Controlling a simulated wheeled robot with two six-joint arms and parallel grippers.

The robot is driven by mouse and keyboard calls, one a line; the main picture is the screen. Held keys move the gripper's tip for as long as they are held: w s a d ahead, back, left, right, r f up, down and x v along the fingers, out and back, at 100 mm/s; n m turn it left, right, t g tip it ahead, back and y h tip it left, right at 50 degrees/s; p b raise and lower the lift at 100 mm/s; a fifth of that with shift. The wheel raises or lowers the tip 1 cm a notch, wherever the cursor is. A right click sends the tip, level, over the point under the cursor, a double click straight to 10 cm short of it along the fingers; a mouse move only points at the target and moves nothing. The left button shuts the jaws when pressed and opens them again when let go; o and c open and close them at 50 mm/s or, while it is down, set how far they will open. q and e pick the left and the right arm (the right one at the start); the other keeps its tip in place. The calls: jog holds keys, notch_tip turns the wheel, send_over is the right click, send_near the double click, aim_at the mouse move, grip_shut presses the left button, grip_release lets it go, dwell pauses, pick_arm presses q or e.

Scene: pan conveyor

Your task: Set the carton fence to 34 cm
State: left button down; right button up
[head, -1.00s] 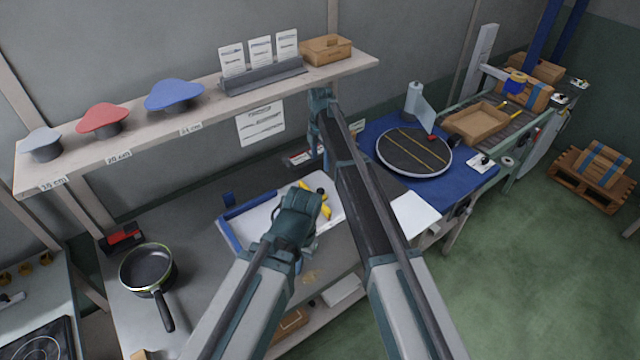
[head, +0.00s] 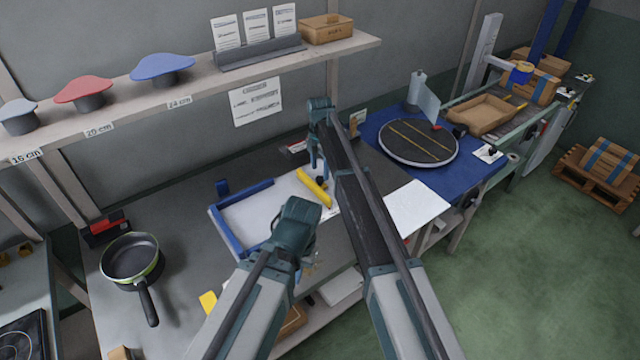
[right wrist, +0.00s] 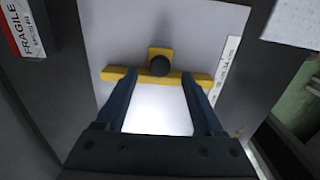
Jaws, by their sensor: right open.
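The carton fence is a yellow bar (head: 313,188) with a black knob (right wrist: 160,66), lying across a white board (head: 245,218) with blue edge strips. A scale strip reading 34 cm (right wrist: 229,62) runs beside the bar's right end in the right wrist view. My right gripper (head: 316,165) is over the board's far end. In the right wrist view, the open right gripper (right wrist: 159,75) has one finger on each side of the knob, overlapping the bar; contact cannot be told. My left gripper (head: 292,240) is over the near part of the board, its fingers hidden.
A frying pan (head: 132,262) stands on the counter at left. A shelf (head: 200,95) with coloured lids runs above. A round turntable (head: 418,143) on a blue mat is to the right. A FRAGILE box (right wrist: 24,30) lies close to the right gripper.

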aim_at(320, 178)
pick_arm(q)
notch_tip(320, 178, down, 3)
jog(key=shift+f+b, duration=0.2)
jog(key=shift+b, duration=0.95)
pick_arm(e)
notch_tip(320, 178, down, 4)
jog(key=shift+r, duration=0.25)
jog(key=shift+r, duration=0.1)
grip_shut()
